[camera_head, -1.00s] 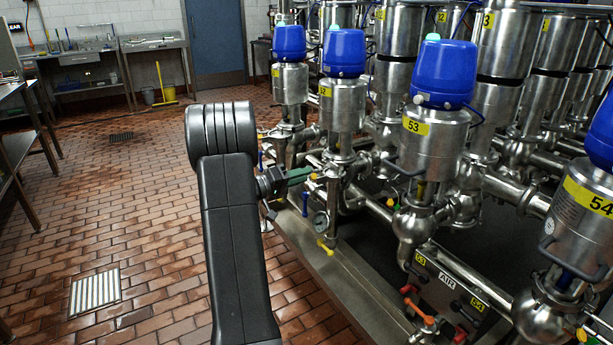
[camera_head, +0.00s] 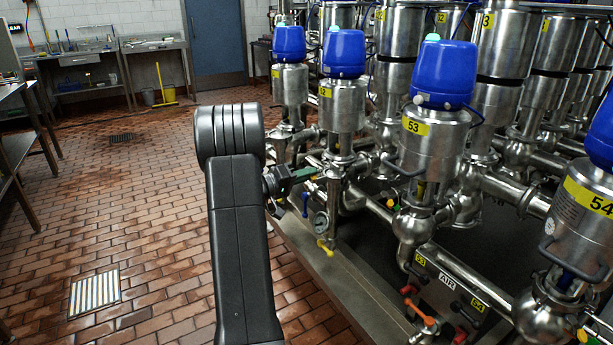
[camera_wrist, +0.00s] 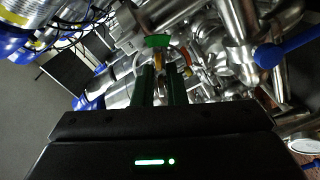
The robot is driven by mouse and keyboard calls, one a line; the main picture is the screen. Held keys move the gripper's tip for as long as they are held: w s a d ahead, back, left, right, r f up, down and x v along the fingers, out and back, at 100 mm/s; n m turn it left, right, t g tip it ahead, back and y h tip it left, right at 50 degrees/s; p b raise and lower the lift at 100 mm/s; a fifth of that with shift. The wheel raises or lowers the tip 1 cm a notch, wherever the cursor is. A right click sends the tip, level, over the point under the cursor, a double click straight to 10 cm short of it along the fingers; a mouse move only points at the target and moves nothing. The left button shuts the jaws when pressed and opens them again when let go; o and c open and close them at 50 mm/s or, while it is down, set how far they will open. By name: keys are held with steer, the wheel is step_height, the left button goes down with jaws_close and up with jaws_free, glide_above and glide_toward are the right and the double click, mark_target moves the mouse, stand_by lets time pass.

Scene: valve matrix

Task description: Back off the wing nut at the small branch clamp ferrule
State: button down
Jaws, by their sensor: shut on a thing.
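My gripper (camera_head: 314,172) reaches right from the dark arm to the pipework below the valve marked 52-like in yellow, whose number is too small to read. In the wrist view, the two dark green fingers of my gripper (camera_wrist: 161,70) are close together. A small brass-coloured wing nut (camera_wrist: 159,59) shows between their tips, and they are shut on it. A green piece sits just beyond the tips. The branch clamp ferrule cannot be told apart from the crowded steel pipes around it. The nut is too small to make out in the head view.
A pressure gauge (camera_head: 320,222) and a yellow handle (camera_head: 326,248) hang just below my gripper. A blue lever (camera_wrist: 288,47) lies to the right in the wrist view. Valve 53 (camera_head: 433,140) stands to the right.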

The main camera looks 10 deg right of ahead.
steer(key=shift+f, duration=0.1)
steer(key=shift+n+p, duration=3.85)
steer(key=shift+n, duration=8.05)
steer(key=c, duration=1.6)
jaws_free()
